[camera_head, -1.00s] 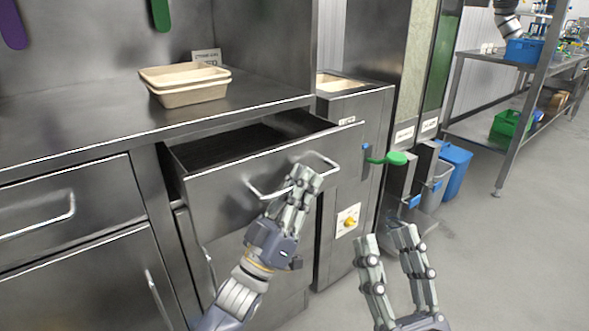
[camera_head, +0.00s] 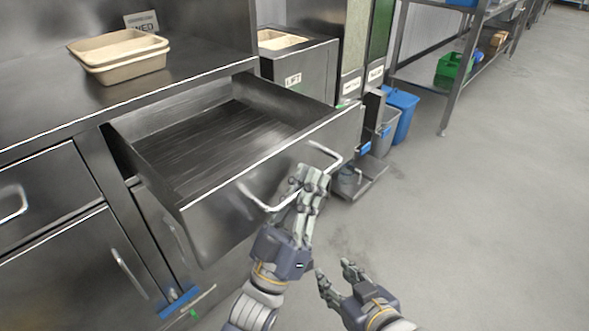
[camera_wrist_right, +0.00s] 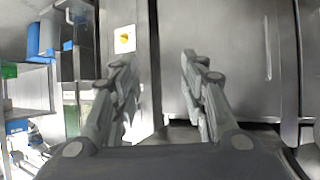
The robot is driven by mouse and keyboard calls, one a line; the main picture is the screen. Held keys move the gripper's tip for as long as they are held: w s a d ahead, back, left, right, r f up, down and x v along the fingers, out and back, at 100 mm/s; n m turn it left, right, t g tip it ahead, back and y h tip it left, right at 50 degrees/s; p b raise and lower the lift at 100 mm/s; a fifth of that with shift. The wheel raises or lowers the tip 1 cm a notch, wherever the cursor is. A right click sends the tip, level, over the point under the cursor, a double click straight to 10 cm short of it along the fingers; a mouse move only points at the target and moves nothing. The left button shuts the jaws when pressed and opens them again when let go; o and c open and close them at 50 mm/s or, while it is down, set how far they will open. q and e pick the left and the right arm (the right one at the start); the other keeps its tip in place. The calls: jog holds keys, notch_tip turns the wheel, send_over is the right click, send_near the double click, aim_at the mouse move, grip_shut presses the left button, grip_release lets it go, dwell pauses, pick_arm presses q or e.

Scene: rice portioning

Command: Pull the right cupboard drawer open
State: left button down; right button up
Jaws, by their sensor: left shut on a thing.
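The right cupboard drawer (camera_head: 225,212) is pulled well out from under the steel counter. Its dark inside is empty as far as it shows. My left gripper (camera_head: 314,180) is shut on the drawer's bent bar handle (camera_head: 256,199), near its right part. My right gripper (camera_head: 335,274) is apart from the drawer, lower and to the right in the head view, with nothing between its fingers. Its spread fingers also show in the right wrist view (camera_wrist_right: 155,75), facing steel panels.
Stacked beige trays (camera_head: 120,55) stand on the counter (camera_head: 200,60). A closed drawer (camera_head: 40,195) is at the left. Grey and blue bins (camera_head: 402,115) and a shelf rack (camera_head: 450,85) stand behind at the right. The floor (camera_head: 480,220) at the right is clear.

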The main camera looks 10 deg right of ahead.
pick_arm(q)
jog(key=shift+s+d+f, duration=0.15)
jog(key=shift+s+d, duration=0.2)
jog(key=shift+s, duration=0.15)
pick_arm(e)
jog(key=shift+s+d+f+g, duration=0.3)
jog(key=shift+s+f+g, duration=0.2)
jog(key=shift+s+f, duration=0.2)
jog(key=shift+w, duration=0.1)
pick_arm(q)
jog(key=c, duration=1.7)
grip_release()
jog(key=v, duration=1.2)
pick_arm(e)
jog(key=shift+a, duration=0.1)
